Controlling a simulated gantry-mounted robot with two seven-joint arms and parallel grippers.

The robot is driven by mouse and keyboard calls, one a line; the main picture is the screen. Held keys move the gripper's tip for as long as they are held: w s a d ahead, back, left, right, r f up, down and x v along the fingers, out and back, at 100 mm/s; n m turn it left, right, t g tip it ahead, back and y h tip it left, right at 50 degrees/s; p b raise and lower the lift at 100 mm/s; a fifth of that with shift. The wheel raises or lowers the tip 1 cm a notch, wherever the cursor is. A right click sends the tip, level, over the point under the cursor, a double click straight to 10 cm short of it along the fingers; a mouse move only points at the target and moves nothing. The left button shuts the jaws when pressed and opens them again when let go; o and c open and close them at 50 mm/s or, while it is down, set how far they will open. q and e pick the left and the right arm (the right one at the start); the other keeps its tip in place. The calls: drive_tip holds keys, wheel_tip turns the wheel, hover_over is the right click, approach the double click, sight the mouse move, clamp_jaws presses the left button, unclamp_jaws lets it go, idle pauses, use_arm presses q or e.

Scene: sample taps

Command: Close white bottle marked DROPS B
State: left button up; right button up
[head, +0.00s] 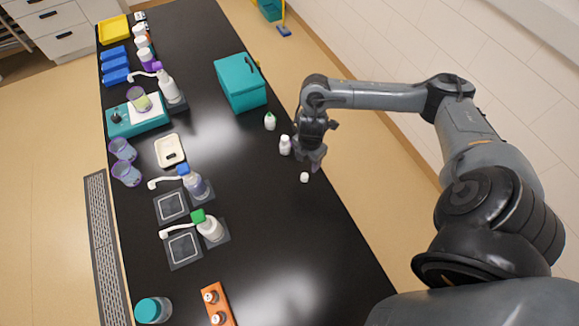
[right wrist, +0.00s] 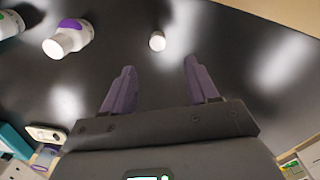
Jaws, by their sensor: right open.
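A small white bottle (head: 285,146) stands upright near the right edge of the black bench. In the right wrist view, a white bottle with a purple patch (right wrist: 68,38) is at the upper left. No DROPS B lettering is readable. A small round white cap (head: 304,177) lies alone on the bench, and it also shows in the right wrist view (right wrist: 157,41). My right gripper (head: 314,164) is open and empty above the bench, right of the bottle and close to the cap. In the right wrist view, its fingers (right wrist: 158,75) are apart, with the cap beyond them. My left gripper is out of view.
A white bottle with green on it (head: 270,122) stands just behind the first bottle. A teal box (head: 240,84) is further back. Pump bottles, trays and purple-rimmed cups line the left side. The bench front of the cap is clear.

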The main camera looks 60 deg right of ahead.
sight(305, 175)
drive_tip(key=shift+w, duration=0.2)
drive_tip(key=shift+s, duration=0.1)
drive_tip(key=shift+f, duration=0.15)
wheel_tip(305, 175, down, 4)
drive_tip(key=shift+b, duration=0.75)
drive_tip(key=shift+f, duration=0.7)
drive_tip(key=shift+f, duration=0.1)
